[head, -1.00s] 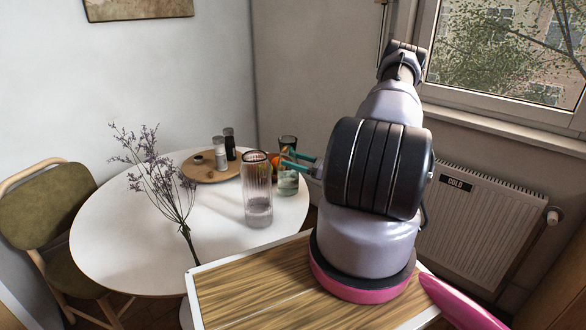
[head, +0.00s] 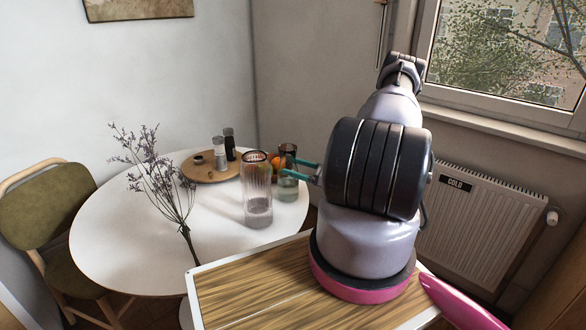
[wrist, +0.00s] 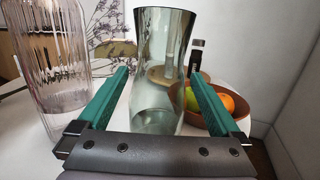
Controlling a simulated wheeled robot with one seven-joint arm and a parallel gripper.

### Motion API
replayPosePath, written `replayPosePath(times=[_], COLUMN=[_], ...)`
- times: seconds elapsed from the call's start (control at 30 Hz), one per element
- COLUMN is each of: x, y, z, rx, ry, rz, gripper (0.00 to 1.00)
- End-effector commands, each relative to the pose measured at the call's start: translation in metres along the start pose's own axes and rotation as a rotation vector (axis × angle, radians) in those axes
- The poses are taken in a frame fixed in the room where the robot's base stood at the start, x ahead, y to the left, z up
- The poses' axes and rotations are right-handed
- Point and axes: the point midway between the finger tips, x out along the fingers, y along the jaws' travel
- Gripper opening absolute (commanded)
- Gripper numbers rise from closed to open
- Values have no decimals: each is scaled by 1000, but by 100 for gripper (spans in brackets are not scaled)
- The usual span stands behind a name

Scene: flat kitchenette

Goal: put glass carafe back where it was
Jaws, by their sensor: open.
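The smooth, green-tinted glass carafe (head: 288,188) stands upright on the white round table (head: 120,240), near its right edge. It also shows in the middle of the wrist view (wrist: 155,65). My gripper (head: 287,166) reaches in from the right at the carafe's upper part. In the wrist view my gripper (wrist: 160,73) is open, with one green finger on each side of the carafe. I cannot tell whether either finger touches the glass.
A ribbed clear glass vessel (head: 257,190) stands just left of the carafe. A brown bowl (wrist: 258,104) with fruit is behind it. A wooden board (head: 200,174) with shakers lies at the back. Dried flowers (head: 165,180) rise at the front. The table's left side is clear.

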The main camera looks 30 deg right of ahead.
Motion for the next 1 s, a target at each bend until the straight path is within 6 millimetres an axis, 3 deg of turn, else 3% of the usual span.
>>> replayPosePath(times=[0.3,0.53,0.83,1.0], x=[-67,-104,-114,-94], y=[-1,0,0,4], z=[-1,-1,2,33], rx=[1,0,-4,-63], ry=[1,1,4,63], rz=[-7,-3,6,125], gripper=[100,100,100,100])
